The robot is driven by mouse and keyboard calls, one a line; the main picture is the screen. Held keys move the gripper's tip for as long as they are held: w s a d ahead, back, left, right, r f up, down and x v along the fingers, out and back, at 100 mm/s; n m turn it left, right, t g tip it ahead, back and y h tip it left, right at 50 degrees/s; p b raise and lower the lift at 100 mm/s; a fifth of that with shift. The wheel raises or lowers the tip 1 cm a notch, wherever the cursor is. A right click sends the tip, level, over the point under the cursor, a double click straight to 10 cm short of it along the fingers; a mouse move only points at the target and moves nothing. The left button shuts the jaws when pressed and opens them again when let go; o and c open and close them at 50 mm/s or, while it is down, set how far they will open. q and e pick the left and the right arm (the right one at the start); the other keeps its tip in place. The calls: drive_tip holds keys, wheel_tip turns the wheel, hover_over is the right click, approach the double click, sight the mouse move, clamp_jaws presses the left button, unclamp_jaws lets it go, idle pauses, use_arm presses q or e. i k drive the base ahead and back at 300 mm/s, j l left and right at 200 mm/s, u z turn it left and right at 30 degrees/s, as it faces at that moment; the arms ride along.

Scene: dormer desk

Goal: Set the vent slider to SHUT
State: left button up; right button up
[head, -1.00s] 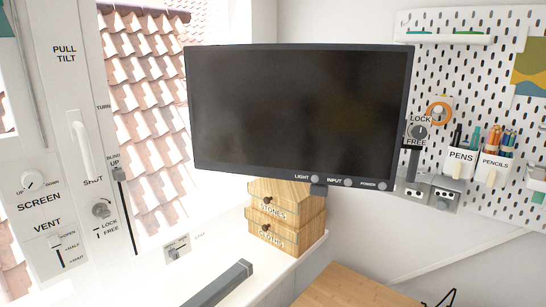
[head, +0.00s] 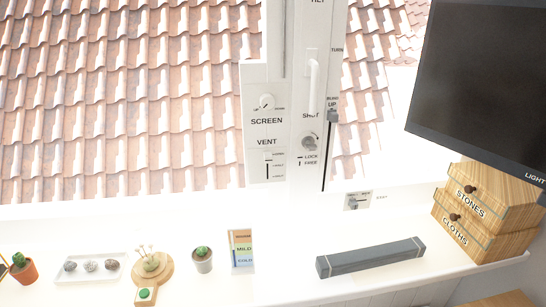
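The vent slider (head: 267,158) is a small dark knob on a vertical track on the white vent panel (head: 257,172), left of the window handle. The word VENT is above it. Small labels run down beside the track, with the top one appearing to read OPEN. The knob sits near the top of the track, by that label; the lower labels are too small to read surely now. Neither of my grippers is in the head view.
A screen dial (head: 266,102) is above the slider. The window handle (head: 313,88) and a lock knob (head: 309,141) are to its right. A dark grey bar (head: 370,257) lies on the white sill. Cactus pots (head: 202,260) and a stone tray (head: 92,279) stand left; wooden drawers (head: 487,205) stand right.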

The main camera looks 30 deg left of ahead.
sight(267, 156)
drive_tip(key=u, duration=1.1)
